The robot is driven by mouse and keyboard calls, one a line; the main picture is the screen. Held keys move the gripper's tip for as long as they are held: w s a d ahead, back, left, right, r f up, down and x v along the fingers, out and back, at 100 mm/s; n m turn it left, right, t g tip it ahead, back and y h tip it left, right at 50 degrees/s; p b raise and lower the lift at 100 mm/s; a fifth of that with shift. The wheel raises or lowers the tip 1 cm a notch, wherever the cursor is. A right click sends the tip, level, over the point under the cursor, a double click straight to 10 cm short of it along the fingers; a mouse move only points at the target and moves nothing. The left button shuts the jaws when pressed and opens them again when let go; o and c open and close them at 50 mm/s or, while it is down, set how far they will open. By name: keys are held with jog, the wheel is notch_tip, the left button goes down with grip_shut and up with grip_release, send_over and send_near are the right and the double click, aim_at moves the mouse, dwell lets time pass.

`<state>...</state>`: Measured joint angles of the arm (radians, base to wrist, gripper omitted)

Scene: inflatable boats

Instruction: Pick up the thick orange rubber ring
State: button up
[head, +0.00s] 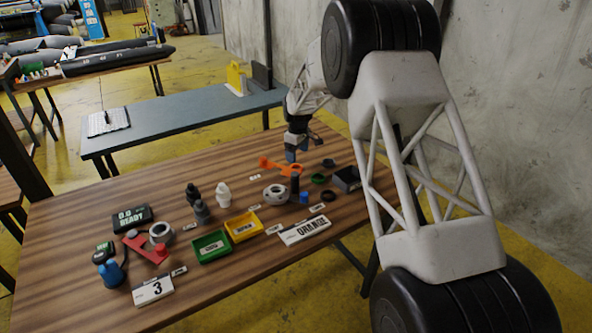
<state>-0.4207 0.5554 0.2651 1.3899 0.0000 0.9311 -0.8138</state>
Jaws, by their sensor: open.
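My gripper (291,157) is at the far end of the wooden table, pointing down just above or beside an orange piece (291,170). It is open, and I see nothing held in it. The orange piece looks flat, with a rounded end at its left. It is too small and partly hidden for me to tell whether it is a ring or a bracket. Several small rings lie nearby: a green ring (318,179), a dark ring (328,195) and another dark ring (328,163). I cannot make out a clear thick orange ring.
A dark upright cylinder (295,184), a grey round part (275,194) and a dark box (347,179) stand close by. Bare wood (80,225) lies at left.

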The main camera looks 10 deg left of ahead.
aim_at(297, 165)
jog(key=shift+f, duration=0.8)
jog(key=shift+f, duration=0.1)
jog(key=shift+w+f, duration=0.15)
jog(key=shift+f, duration=2.35)
jog(key=shift+c, duration=0.2)
jog(key=c, duration=1)
